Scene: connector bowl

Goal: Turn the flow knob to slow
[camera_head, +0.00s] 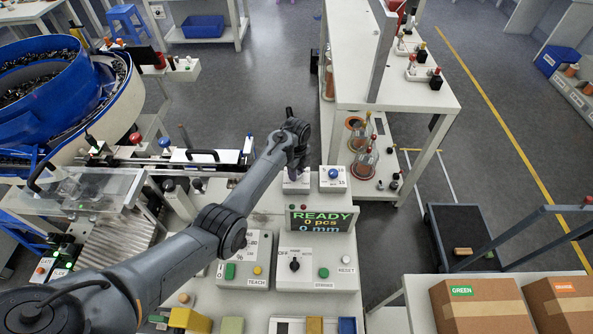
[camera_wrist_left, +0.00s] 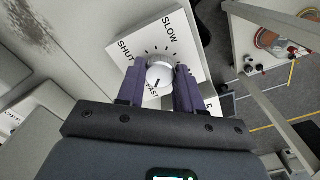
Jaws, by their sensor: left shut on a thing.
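The flow knob (camera_wrist_left: 160,74) is a pale round knob on a white dial plate (camera_wrist_left: 178,38) in the left wrist view. The plate reads SLOW at the upper right, SHUT at the left and FAST below, partly hidden by my gripper. A dark mark on the knob faces down toward FAST. My left gripper (camera_wrist_left: 160,82) has its two purple fingers on either side of the knob, shut on it. In the head view my left gripper (camera_head: 297,168) is over a small white box (camera_head: 296,187), and the arm hides the knob. My right gripper is not in view.
A white box with a blue knob (camera_head: 333,174) stands just right of the gripper. The display (camera_head: 321,220) reads READY, 0 pcs, 0 mm. Control panels with buttons and a dark selector (camera_head: 294,263) lie in front. A white shelf unit (camera_head: 408,93) rises behind right.

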